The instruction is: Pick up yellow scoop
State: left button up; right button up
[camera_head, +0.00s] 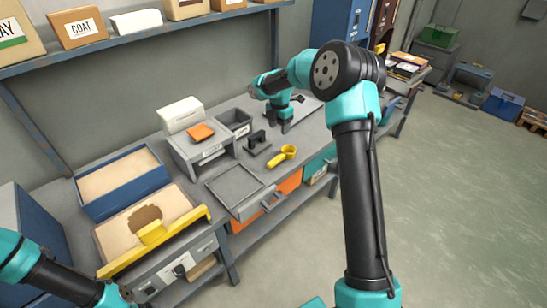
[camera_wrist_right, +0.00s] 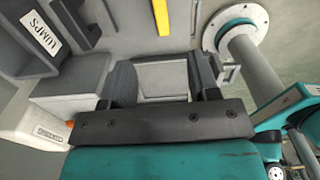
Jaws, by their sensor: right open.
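The yellow scoop (camera_head: 283,156) lies on the grey bench, its round bowl to the right and its short handle toward the lower left. My right gripper (camera_head: 279,122) is open and empty above the bench, behind the scoop and apart from it. In the right wrist view its two dark fingers (camera_wrist_right: 160,96) stand apart. A yellow strip (camera_wrist_right: 161,17) shows at the top of that view; I cannot tell whether it is the scoop. My left gripper (camera_head: 122,297) is at the lower left edge, far from the scoop, and its jaws are not clear.
A dark fixture (camera_head: 258,142) stands just left of the scoop, near a grey open bin (camera_head: 234,121). A shallow grey tray (camera_head: 211,182) lies left of the scoop. A sand box with a yellow bar (camera_head: 117,263) and a blue box (camera_head: 158,180) are further left.

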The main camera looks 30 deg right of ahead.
jog(key=shift+d+f, duration=0.1)
jog(key=shift+f, duration=0.05)
send_near(278, 157)
jog(key=f, duration=0.5)
jog(key=shift+s+d+f, duration=0.1)
jog(key=shift+s+f, duration=0.1)
jog(key=shift+f, duration=0.1)
dwell(0.3)
jog(key=shift+w+a+f, duration=0.1)
jog(key=shift+f, duration=1.15)
jog(key=shift+a+f, duration=0.1)
jog(key=shift+f, duration=1.15)
jog(key=shift+c, duration=0.4)
grip_shut()
jog(key=shift+r, duration=0.15)
notch_tip(278, 157, up, 10)
jog(key=shift+f, duration=0.1)
